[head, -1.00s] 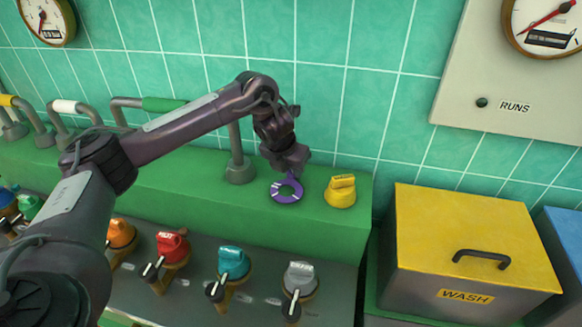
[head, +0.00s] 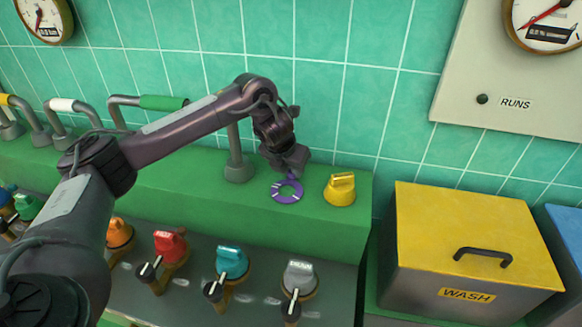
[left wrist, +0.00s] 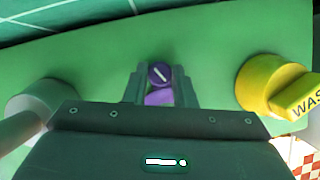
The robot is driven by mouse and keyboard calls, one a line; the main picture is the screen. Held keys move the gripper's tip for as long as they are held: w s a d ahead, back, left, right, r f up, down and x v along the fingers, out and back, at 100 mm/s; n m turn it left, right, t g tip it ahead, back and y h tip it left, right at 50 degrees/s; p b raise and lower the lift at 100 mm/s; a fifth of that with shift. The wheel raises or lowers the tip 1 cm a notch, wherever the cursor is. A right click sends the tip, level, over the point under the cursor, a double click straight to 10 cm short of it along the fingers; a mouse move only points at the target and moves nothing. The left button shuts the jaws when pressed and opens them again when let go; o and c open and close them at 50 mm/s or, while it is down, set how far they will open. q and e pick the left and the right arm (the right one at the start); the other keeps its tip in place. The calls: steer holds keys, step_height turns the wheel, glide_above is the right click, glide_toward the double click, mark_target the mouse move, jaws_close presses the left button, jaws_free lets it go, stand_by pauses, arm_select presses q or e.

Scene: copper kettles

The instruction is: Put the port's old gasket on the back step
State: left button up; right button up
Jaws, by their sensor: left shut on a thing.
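The old gasket is a purple ring with white marks (head: 285,199). It is at the top of the green back step (head: 190,204), between a grey post and a yellow knob. In the left wrist view the purple gasket (left wrist: 159,98) shows between the two fingers (left wrist: 160,82). The ring looks flat and at or very close to the step's surface; I cannot tell whether it touches. My right gripper is not in view.
A yellow knob (head: 340,190) stands on the step just right of the gasket. A grey post (head: 239,168) stands to its left. Coloured valve handles, such as a teal one (head: 232,262), line the lower front panel. A yellow-lidded WASH box (head: 470,235) is at right.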

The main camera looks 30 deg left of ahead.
arm_select(q)
steer(key=o, duration=1)
steer(key=shift+r, duration=0.1)
steer(key=shift+s+r, duration=0.15)
steer(key=shift+r, duration=0.15)
steer(key=p+v, duration=0.1)
steer(key=v, duration=0.5)
steer(key=shift+s+r, duration=0.1)
steer(key=shift+r, duration=0.25)
steer(key=shift+s+r, duration=0.1)
steer(key=shift+s, duration=0.05)
